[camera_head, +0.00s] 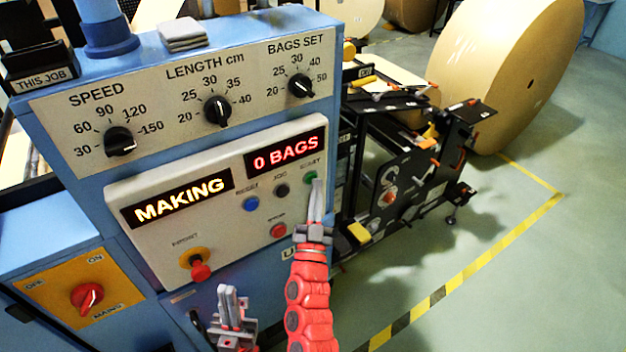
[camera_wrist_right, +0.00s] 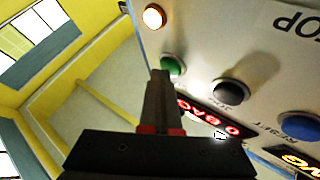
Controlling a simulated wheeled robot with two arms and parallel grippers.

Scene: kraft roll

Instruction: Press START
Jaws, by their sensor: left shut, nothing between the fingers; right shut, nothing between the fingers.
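The green START button (camera_head: 311,177) sits at the right of the light control panel (camera_head: 160,250), its label partly covered. My right gripper (camera_head: 317,186) is shut and empty, its fingertips at the button's lower edge. In the right wrist view the tips of the right gripper (camera_wrist_right: 160,74) overlap the green button (camera_wrist_right: 174,66); I cannot tell whether they touch it. The displays read MAKING (camera_head: 178,199) and 0 BAGS (camera_head: 286,153). My left gripper (camera_head: 232,292) is shut and empty, low in front of the cabinet.
A black JOG button (camera_head: 281,191), a blue RESET button (camera_head: 251,204) and a red STOP button (camera_head: 278,230) are close by. A red knob on yellow (camera_head: 199,268) and the mains switch (camera_head: 87,298) are lower left. A large kraft roll (camera_head: 500,70) stands behind.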

